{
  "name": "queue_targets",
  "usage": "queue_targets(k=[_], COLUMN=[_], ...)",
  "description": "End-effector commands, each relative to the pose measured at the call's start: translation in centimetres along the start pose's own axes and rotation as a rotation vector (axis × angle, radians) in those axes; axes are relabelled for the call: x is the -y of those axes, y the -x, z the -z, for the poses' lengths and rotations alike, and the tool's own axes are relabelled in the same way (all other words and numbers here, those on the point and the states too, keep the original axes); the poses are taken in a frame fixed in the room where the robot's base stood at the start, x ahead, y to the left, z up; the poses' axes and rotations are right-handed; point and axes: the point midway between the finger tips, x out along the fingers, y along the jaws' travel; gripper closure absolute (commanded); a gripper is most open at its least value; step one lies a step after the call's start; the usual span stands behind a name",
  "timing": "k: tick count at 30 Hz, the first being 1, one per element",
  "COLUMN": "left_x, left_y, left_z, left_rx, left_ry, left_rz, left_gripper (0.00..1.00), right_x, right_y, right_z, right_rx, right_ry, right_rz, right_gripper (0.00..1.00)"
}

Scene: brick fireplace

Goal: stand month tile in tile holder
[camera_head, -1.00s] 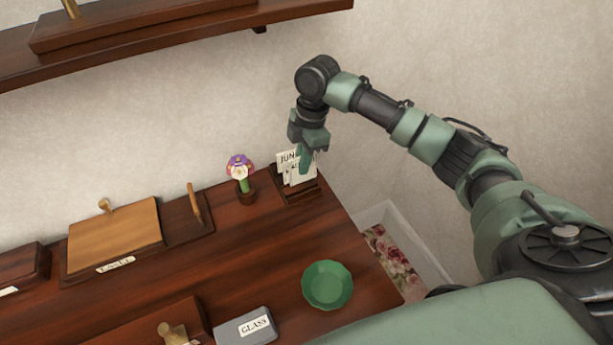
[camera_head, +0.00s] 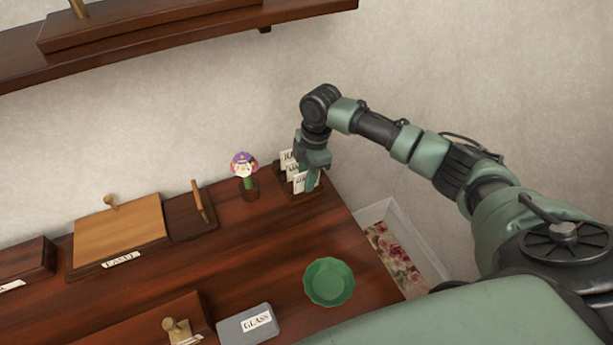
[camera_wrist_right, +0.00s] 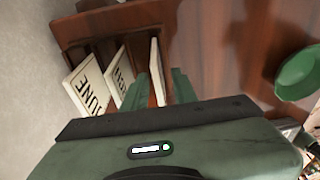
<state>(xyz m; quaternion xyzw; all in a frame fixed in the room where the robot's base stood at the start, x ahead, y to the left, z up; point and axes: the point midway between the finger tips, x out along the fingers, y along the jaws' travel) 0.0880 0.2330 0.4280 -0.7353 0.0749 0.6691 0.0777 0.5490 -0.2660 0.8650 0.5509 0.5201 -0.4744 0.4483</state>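The dark wooden tile holder (camera_head: 290,192) stands at the back right end of the desk. Several white lettered tiles stand in it, leaning. In the right wrist view, the JUNE tile (camera_wrist_right: 88,85) is at the left, a second lettered tile (camera_wrist_right: 120,78) is beside it, and a third tile (camera_wrist_right: 156,60) is seen nearly edge-on. My right gripper (camera_wrist_right: 164,88) points down at the holder, with its fingers on either side of the third tile. Narrow gaps seem to show between tile and fingers. It also shows in the head view (camera_head: 310,178). My left gripper is out of view.
A flower figure in a small pot (camera_head: 246,180) stands left of the holder. A green dish (camera_head: 329,283) and a grey GLASS box (camera_head: 247,325) sit nearer. A wooden letter box (camera_head: 118,232) is at the left. A shelf (camera_head: 190,35) hangs above.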

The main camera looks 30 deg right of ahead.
Motion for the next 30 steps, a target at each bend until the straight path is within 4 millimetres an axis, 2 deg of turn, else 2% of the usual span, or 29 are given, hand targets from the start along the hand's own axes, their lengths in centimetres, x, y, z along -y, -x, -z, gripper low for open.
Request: queue_targets(k=[7,10,24,30], left_x=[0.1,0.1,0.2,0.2], left_y=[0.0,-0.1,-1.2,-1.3], left_z=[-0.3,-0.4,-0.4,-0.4], left_rx=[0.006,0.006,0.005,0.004], left_ry=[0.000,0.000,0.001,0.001], left_rz=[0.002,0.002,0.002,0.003], left_gripper=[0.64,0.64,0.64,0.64], right_x=[0.0,-0.1,-0.1,-0.1], right_y=[0.2,1.1,10.2,11.9], right_z=[0.0,0.1,0.0,0.1], right_rx=[0.000,-0.001,-0.001,-0.002], right_ry=[0.000,0.001,0.000,0.000], right_rz=[-0.001,-0.003,-0.004,-0.001], right_gripper=[0.72,0.72,0.72,0.72])
